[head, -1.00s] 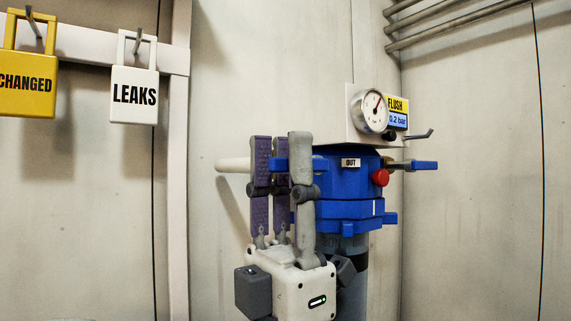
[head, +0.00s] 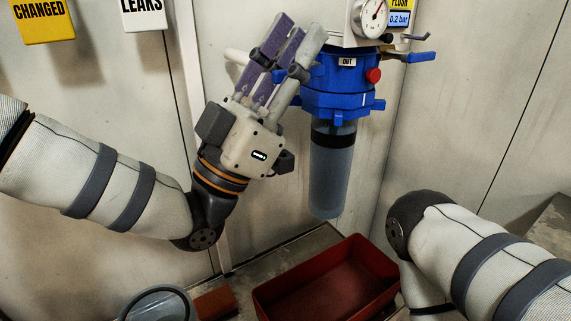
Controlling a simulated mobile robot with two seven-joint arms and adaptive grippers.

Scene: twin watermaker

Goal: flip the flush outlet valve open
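The blue filter housing (head: 340,80) with a small OUT label hangs on the wall, a clear bowl (head: 332,170) below it. My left gripper (head: 292,45) is at the housing's left side, tilted up and to the right. Its purple-padded and grey fingers stand close together beside the OUT label. A short blue valve handle (head: 280,76) shows among these fingers, partly hidden by them. I cannot tell whether the fingers press on it. My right gripper is out of view; only the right arm shows at the lower right.
A pressure gauge (head: 374,18) and a FLUSH display (head: 399,18) sit above. Another blue lever (head: 418,57) and a red knob (head: 374,75) are on the right. A red tray (head: 330,283) stands below. Yellow (head: 43,22) and white (head: 143,12) tags hang at upper left.

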